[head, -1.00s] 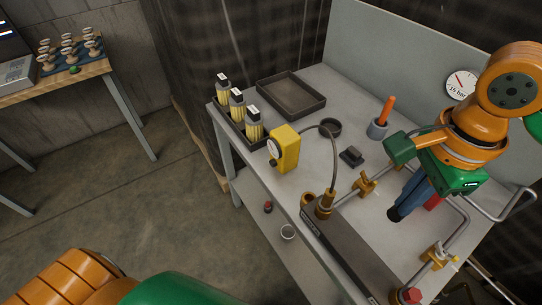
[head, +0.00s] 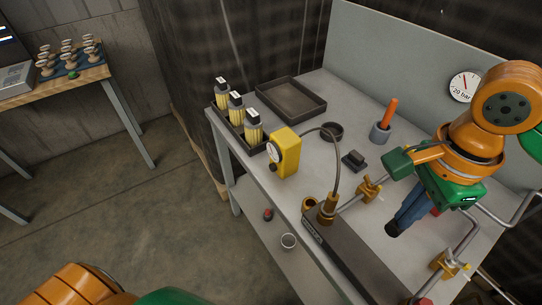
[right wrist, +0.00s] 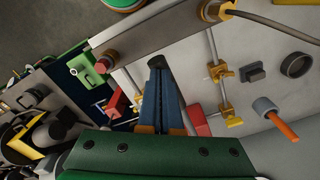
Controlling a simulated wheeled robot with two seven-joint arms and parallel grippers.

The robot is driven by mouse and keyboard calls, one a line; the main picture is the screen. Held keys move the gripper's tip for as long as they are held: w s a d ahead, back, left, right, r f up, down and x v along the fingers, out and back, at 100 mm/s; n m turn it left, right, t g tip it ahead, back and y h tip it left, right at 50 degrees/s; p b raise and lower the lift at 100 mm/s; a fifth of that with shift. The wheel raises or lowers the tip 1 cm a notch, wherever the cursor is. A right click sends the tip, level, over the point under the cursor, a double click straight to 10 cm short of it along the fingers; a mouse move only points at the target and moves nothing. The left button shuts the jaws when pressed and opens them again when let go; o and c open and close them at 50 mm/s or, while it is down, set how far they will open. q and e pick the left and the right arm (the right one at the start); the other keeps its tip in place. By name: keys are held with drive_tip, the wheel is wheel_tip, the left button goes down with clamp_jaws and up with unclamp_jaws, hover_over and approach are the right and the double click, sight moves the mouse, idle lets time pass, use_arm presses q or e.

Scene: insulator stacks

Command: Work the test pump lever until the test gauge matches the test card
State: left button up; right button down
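The round white gauge (head: 465,86) on the grey back panel has a needle pointing up and reads about "20 bar". The pump (head: 340,255) is a long grey body at the bench front, with a brass fitting and a hose. A yellow box with a white dial (head: 286,152) stands behind it. My right gripper (head: 393,228) points down beside the pump pipework. Its blue fingers with dark tips lie close together, also in the right wrist view (right wrist: 159,65). I cannot make out the lever apart from the gripper, nor the test card. My left gripper is out of view.
Brass-clamped pipes (head: 370,189) run beside my right gripper. An orange-handled tool in a grey cup (head: 381,132), an empty dark tray (head: 285,97) and a rack of yellow-ribbed insulators (head: 236,108) stand on the bench.

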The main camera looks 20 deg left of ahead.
wheel_tip(320, 180, up, 14)
drive_tip(key=p, duration=1.1)
drive_tip(key=shift+w, duration=0.1)
drive_tip(key=shift+f, duration=0.1)
